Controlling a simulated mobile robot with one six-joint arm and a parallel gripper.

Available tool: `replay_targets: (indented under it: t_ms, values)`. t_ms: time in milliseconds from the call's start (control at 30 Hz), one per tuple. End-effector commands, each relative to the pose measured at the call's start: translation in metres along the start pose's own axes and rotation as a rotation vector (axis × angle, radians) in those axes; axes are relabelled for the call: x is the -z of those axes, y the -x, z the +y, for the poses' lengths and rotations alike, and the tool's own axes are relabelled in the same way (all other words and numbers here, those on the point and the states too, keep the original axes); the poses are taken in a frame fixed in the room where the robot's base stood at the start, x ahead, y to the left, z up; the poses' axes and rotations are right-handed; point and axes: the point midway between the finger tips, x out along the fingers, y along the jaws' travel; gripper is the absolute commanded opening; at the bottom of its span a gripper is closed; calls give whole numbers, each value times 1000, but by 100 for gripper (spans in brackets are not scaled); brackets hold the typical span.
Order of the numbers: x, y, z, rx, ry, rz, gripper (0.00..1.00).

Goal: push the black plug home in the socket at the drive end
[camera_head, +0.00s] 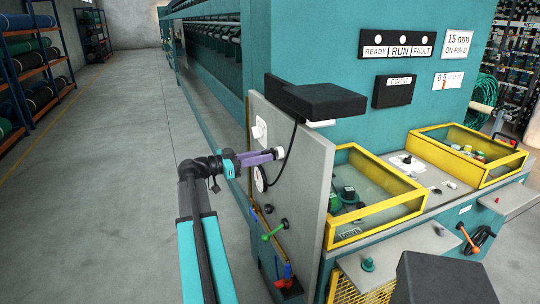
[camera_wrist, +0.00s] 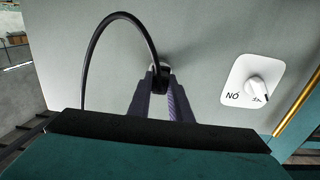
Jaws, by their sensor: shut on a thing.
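My gripper (camera_wrist: 160,88) has its two purple fingers shut on the black plug (camera_wrist: 160,76) in the wrist view. A black cable (camera_wrist: 92,54) loops from the plug up and to the left. The plug's front end is at the grey panel (camera_wrist: 210,30), where a small pale-edged fitting shows just behind it; the socket is mostly hidden by the plug. I cannot tell how deep the plug sits. In the head view my gripper (camera_head: 262,157) reaches from the left to the grey end panel (camera_head: 318,190), and the plug is not clear there.
A white plate with a rotary knob (camera_wrist: 245,82) is right of the plug in the wrist view. A black box (camera_head: 316,98) overhangs the panel top. Green and red-blue handles (camera_head: 274,230) stick out below. Yellow-framed bins (camera_head: 370,235) stand right. The left floor is clear.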

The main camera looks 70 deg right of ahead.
Motion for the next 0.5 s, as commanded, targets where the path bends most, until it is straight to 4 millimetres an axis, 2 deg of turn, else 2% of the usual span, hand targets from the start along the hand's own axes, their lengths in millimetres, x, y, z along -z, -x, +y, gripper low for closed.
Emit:
replay_targets:
  t_ms: [500]
  values:
    - [-1, -5, 0, 0, -1, 1, 0]
